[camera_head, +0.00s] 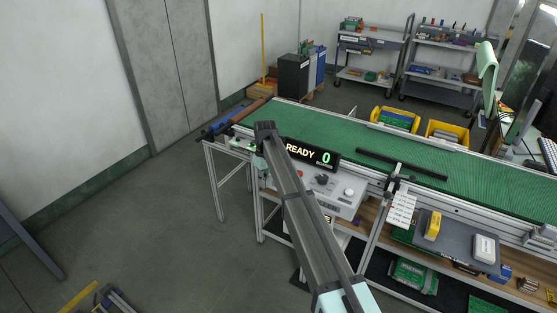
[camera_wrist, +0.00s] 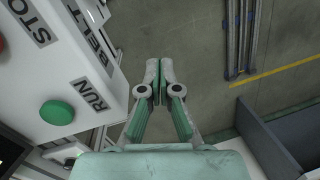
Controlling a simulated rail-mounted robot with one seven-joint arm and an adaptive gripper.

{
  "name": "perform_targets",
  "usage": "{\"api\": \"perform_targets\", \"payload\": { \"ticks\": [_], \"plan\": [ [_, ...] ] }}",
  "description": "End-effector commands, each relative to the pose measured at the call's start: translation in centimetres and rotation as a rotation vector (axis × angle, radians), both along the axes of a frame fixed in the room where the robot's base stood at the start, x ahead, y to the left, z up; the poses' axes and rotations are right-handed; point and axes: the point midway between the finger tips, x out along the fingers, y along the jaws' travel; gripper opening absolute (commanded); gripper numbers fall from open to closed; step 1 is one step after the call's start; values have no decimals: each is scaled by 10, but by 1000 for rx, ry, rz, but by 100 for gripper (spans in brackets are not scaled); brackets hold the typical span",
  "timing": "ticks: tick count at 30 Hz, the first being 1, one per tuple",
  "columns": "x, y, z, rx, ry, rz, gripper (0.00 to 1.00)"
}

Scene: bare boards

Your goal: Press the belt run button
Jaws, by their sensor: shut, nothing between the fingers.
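The green RUN button (camera_wrist: 57,113) sits on a white control box (camera_wrist: 75,65) at the left of the wrist view, beside its RUN label. A red button (camera_wrist: 2,43) is partly in view at the left edge, near the STOP label. My gripper (camera_wrist: 158,70) is shut and empty, with its fingertips together. In the wrist picture it lies to the right of the box, apart from the green button. In the head view the control box (camera_head: 346,197) stands at the belt's near side, partly behind my arm, and I cannot make out the green button there.
A display (camera_head: 311,154) reads READY 0 above the box. The green conveyor belt (camera_head: 345,133) runs behind it, with a black bar (camera_head: 400,163) across it. Yellow bins (camera_head: 447,134) stand beyond the belt. The floor (camera_head: 150,215) at left is open.

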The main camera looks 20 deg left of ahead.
Motion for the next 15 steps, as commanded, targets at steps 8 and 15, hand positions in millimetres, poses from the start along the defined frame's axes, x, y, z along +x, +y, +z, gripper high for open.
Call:
{"api": "perform_targets", "payload": {
  "ticks": [8, 15],
  "plan": [
    [83, 1, 130, 33, -116, 205, 0],
    [105, -5, 169, 34, -155, 279, 0]
  ]
}}
